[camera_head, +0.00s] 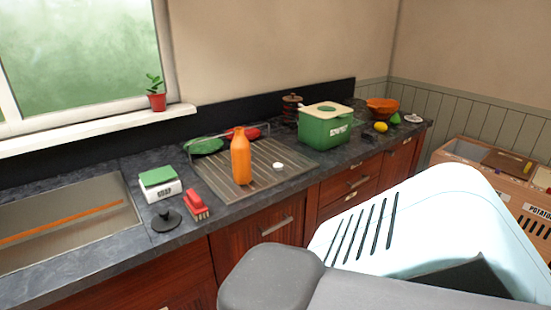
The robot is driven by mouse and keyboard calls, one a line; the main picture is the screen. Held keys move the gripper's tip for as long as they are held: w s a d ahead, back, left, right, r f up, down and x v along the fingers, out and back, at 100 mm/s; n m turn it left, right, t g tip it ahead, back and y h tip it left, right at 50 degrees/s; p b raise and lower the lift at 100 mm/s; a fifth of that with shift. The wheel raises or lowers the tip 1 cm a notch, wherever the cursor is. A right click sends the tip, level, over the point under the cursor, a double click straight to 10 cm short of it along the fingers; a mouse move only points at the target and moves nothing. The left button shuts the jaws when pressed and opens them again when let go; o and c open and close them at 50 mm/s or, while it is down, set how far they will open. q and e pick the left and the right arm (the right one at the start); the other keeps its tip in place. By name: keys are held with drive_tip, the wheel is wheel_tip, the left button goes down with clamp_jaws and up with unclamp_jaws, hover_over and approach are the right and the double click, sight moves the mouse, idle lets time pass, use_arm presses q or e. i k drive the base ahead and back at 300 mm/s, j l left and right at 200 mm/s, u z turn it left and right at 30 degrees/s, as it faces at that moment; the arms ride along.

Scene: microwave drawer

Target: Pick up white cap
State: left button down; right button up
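A small white cap (278,167) lies on the grooved drainboard (258,196) of the counter, just right of an orange bottle (240,158). The bottle stands upright, and the cap is apart from it. Neither of my grippers can be made out in the head view. A large pale blue and grey body with dark slots fills the lower right and hides part of the lower cabinets.
A green box with a cream lid (325,127) stands right of the drainboard. The sink (70,215) is further left. Dark counter edge runs along the front.

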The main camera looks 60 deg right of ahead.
sight(277, 166)
drive_tip(key=z, duration=1.75)
